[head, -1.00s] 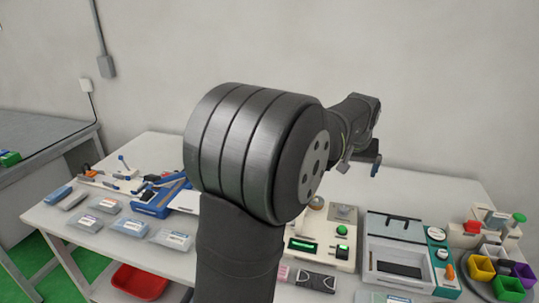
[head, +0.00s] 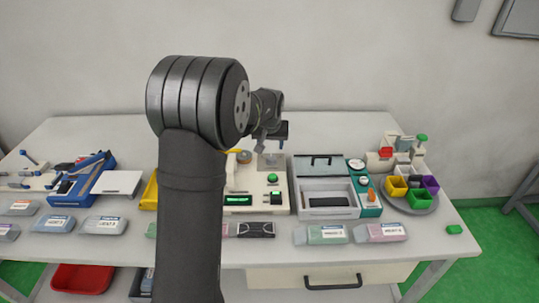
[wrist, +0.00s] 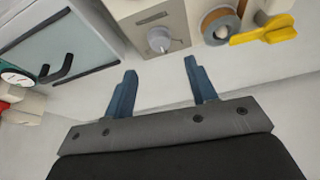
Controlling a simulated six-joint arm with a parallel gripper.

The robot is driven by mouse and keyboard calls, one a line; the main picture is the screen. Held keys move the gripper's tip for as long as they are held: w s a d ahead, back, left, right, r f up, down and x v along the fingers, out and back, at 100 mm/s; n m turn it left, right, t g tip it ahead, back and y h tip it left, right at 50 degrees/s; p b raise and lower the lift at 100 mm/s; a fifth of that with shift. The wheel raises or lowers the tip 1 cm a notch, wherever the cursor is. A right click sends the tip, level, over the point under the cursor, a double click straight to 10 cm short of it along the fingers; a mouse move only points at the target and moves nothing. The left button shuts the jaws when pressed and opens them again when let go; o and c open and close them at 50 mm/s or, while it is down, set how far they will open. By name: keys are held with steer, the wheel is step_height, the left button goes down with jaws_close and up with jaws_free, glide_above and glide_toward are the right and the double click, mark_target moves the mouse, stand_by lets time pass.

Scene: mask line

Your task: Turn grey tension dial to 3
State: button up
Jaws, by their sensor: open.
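In the wrist view a grey dial (wrist: 159,40) sits on the face of a beige box, with a marked scale beside it. Its numbers are too small to read. My gripper (wrist: 160,68) is open, and its two blue fingers point toward the box with the dial between their lines, apart from it. Nothing is between the fingers. In the head view my gripper (head: 276,138) hangs above the back of a beige machine (head: 240,207) with a green display and a green button. The dial cannot be made out clearly there.
A brown roll (wrist: 220,25) and a yellow lever (wrist: 265,31) stand right of the dial in the wrist view. A grey lidded box (head: 325,202) stands right of the machine. Colored bins (head: 428,184) stand farther right. Several pouches line the table's front.

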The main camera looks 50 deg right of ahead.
mark_target(271, 157)
steer(key=x, duration=0.8)
steer(key=shift+w+f, duration=0.1)
steer(key=shift+f, duration=0.2)
steer(key=c, duration=1)
